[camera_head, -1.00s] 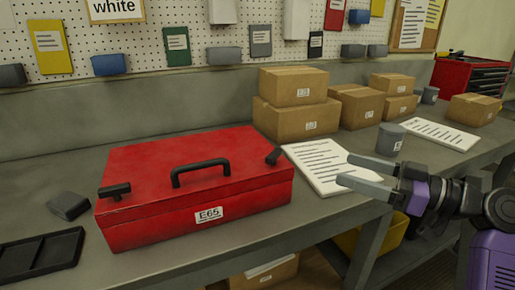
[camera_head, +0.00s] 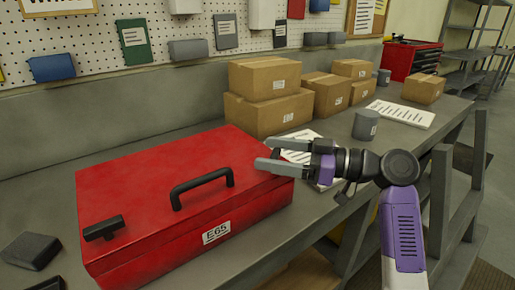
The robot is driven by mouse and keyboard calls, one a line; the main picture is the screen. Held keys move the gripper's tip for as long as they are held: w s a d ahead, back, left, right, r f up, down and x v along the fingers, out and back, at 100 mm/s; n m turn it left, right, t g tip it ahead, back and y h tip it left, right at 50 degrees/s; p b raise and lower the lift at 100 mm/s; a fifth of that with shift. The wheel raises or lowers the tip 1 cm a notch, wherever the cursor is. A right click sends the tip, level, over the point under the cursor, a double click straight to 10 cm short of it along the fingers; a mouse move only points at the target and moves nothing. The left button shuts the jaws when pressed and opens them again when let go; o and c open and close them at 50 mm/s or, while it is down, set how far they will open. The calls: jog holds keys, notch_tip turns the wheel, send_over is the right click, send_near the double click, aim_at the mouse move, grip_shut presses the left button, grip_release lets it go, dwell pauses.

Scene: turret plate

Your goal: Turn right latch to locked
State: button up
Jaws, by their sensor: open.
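A red toolbox (camera_head: 140,180) with a label reading E65 sits closed on the grey workbench. A black carrying handle (camera_head: 202,187) stands at the middle of its lid edge. The left latch (camera_head: 103,228) is a black T-shaped knob near the lid's left front corner. My gripper (camera_head: 265,153) is open at the toolbox's right end, its two grey fingers pointing left over the lid's right edge. The right latch is hidden or nearly hidden by the fingers, so its turn cannot be told. Whether the fingers touch it cannot be told.
A printed sheet (camera_head: 298,150) lies right of the toolbox, partly behind my gripper. Cardboard boxes (camera_head: 268,112) and a grey cup (camera_head: 366,125) stand behind. A dark grey block (camera_head: 31,250) lies at left. A pegboard (camera_head: 100,50) with hanging bins runs along the wall.

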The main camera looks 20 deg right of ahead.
jog(key=shift+x, duration=1.4)
jog(key=c, duration=1.4)
